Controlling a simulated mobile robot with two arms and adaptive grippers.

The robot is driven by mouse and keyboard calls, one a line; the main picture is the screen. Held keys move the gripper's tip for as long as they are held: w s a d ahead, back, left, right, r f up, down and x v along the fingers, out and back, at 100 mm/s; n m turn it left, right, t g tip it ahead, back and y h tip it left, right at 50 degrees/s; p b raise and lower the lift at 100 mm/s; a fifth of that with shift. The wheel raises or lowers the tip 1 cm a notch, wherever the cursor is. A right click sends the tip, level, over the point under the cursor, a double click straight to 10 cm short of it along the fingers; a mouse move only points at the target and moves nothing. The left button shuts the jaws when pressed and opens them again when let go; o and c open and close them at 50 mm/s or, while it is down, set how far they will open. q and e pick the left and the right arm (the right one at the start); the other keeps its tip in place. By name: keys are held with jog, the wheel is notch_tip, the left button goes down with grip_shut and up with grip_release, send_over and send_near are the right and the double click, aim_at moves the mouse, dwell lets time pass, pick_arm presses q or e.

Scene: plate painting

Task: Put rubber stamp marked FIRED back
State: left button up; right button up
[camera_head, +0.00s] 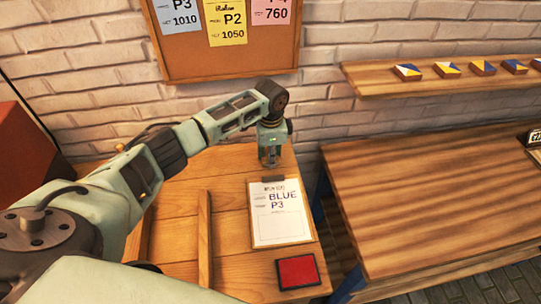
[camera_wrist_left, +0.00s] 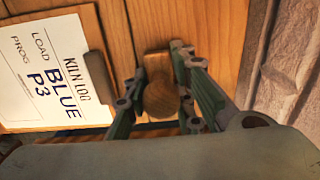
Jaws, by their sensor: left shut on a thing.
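My left gripper (camera_head: 270,160) points down over the far end of the wooden table, just behind the clipboard. In the left wrist view the gripper (camera_wrist_left: 158,84) is shut on a wooden stamp (camera_wrist_left: 161,98) with a rounded handle. The stamp's marked face is hidden, so I cannot read FIRED on it. In the head view the fingers hide most of the stamp. I cannot tell whether it touches the table. My right gripper is not in view.
A kiln log clipboard (camera_head: 281,228) reading BLUE P3 lies in front of the gripper. A red ink pad (camera_head: 297,271) lies near the table's front right. Wooden strips (camera_head: 205,240) stand left of the clipboard. A brick wall (camera_head: 330,60) rises behind; a second table (camera_head: 430,190) stands right.

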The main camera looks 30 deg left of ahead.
pick_arm(q)
jog(key=o, duration=0.9)
jog(key=shift+f, duration=0.15)
notch_tip(320, 180, up, 12)
jog(key=shift+s+d+r+b, duration=0.1)
jog(key=shift+r+b, duration=0.1)
jog(key=shift+b, duration=0.7)
